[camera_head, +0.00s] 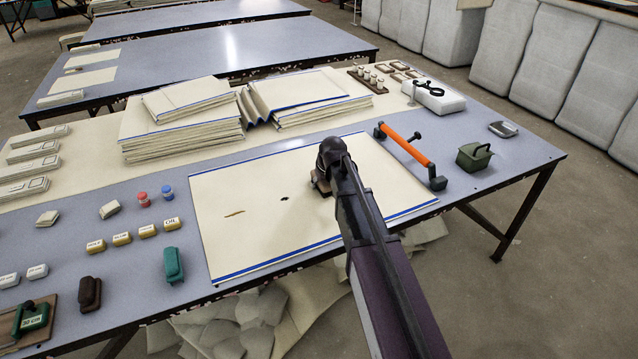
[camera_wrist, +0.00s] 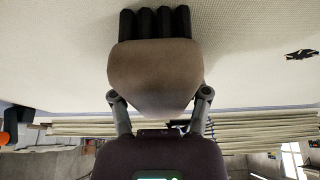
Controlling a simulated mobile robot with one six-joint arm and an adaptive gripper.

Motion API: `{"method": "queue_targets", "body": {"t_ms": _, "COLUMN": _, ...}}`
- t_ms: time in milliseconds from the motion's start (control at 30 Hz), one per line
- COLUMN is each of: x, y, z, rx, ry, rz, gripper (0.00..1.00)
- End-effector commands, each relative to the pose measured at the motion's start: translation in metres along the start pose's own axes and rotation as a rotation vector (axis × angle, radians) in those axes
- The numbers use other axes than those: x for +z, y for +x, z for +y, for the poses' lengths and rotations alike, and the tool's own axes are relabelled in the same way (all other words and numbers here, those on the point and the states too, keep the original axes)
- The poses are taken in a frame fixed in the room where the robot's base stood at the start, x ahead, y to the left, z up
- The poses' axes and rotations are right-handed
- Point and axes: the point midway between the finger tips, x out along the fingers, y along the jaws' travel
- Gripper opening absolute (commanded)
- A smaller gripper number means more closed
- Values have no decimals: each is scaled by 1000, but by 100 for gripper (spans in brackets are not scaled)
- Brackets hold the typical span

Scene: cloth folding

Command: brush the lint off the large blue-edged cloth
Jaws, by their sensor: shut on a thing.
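The large blue-edged cloth (camera_head: 260,235) lies flat on the table, cream with blue strips along its front and back edges. A thin brown mark (camera_head: 235,213) and a small dark speck (camera_head: 284,198) are on its left half. A dark speck (camera_wrist: 301,54) also shows at the right in the wrist view. My gripper (camera_wrist: 160,95) is shut on a tan-brown brush (camera_wrist: 155,70) with dark bristles. The brush is over the cloth, right of the speck; it is mostly hidden by my arm in the head view. I cannot tell whether the bristles touch the cloth.
Folded cloth stacks (camera_head: 180,138) stand behind the cloth. An orange-handled tool (camera_head: 405,145) and a green container (camera_head: 474,156) are to the right. A green block (camera_head: 174,265), a dark brown block (camera_head: 89,293) and several small labelled blocks lie to the left.

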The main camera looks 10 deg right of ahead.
Motion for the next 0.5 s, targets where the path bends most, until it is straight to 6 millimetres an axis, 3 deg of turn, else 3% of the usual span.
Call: {"method": "queue_targets", "body": {"t_ms": 500, "x": -1, "y": -1, "z": 31, "rx": 2, "ry": -1, "rz": -1, "gripper": 22}}
